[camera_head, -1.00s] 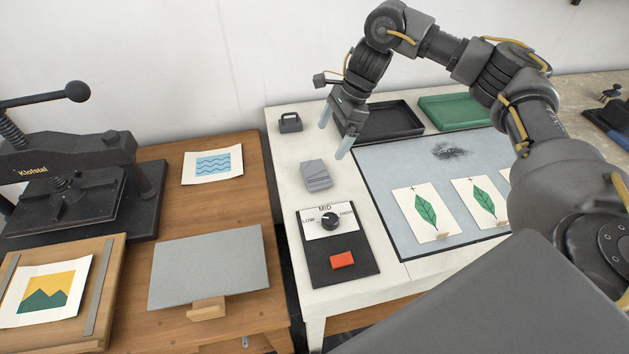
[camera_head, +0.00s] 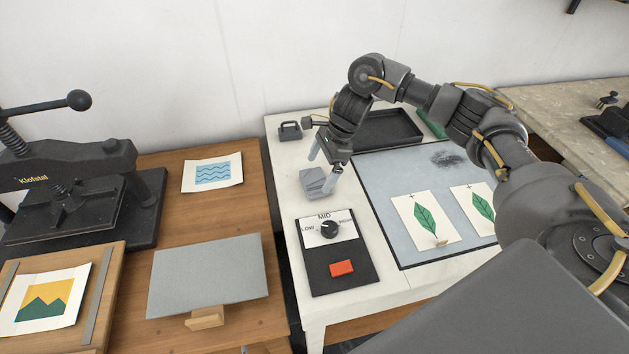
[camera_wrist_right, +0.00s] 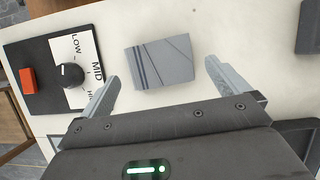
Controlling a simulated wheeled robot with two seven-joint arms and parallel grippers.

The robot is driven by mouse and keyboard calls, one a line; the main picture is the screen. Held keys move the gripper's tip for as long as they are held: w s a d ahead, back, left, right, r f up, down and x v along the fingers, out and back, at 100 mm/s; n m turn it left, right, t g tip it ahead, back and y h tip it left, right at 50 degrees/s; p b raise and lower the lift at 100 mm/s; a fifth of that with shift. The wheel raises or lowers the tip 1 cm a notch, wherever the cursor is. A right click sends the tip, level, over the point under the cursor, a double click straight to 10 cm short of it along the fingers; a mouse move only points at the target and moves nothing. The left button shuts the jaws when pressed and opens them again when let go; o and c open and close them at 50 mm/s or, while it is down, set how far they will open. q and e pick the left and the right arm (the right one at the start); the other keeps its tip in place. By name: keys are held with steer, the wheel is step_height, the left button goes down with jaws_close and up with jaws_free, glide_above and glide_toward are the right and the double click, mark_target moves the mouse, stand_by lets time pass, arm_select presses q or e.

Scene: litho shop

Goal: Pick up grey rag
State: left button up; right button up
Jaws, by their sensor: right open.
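The grey rag (camera_head: 312,182) lies folded on the white table, just behind the control panel. In the right wrist view the rag (camera_wrist_right: 161,62) shows dark stripes along one side and sits between and beyond the two fingertips. My right gripper (camera_head: 321,170) is open and above the rag, partly covering it in the head view. In the right wrist view its fingers (camera_wrist_right: 160,78) are spread on either side of the rag, with nothing held. My left gripper is not in view.
A control panel (camera_head: 338,270) with a knob and red button sits in front of the rag. A dark tray (camera_head: 385,130), a small black block (camera_head: 290,131) and a grey-blue mat (camera_head: 380,185) with leaf prints (camera_head: 424,221) lie around it.

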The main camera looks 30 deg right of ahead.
mark_target(315, 179)
steer(key=shift+p+x, duration=0.3)
steer(key=shift+x, duration=1.2)
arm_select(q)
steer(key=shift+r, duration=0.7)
arm_select(e)
steer(key=c, duration=0.9)
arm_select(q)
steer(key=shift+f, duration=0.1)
